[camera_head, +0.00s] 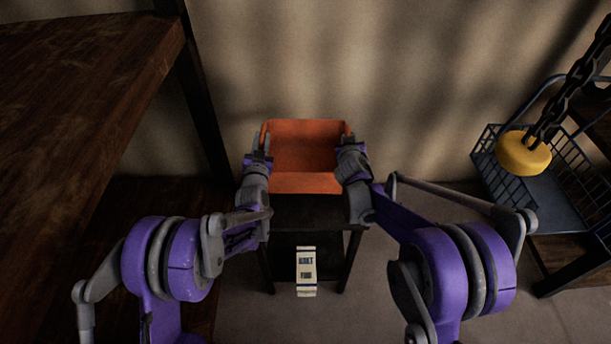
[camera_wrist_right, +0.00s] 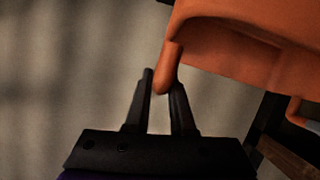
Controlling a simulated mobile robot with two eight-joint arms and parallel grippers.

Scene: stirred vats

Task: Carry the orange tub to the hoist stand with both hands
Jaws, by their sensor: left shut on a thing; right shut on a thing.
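The orange tub (camera_head: 303,182) is at the centre of the head view, open at the top, over the dark hoist stand (camera_head: 318,212). I cannot tell whether its bottom touches the stand's top. My left gripper (camera_head: 261,145) is shut on the tub's left side; the grip itself is small and partly hidden. My right gripper (camera_head: 348,146) is shut on the tub's right side. The right wrist view shows the tub (camera_wrist_right: 245,50) with an orange handle between the fingers of my right gripper (camera_wrist_right: 162,84).
A dark wooden shelf (camera_head: 90,60) fills the left side. Floor between stand and cart is clear.

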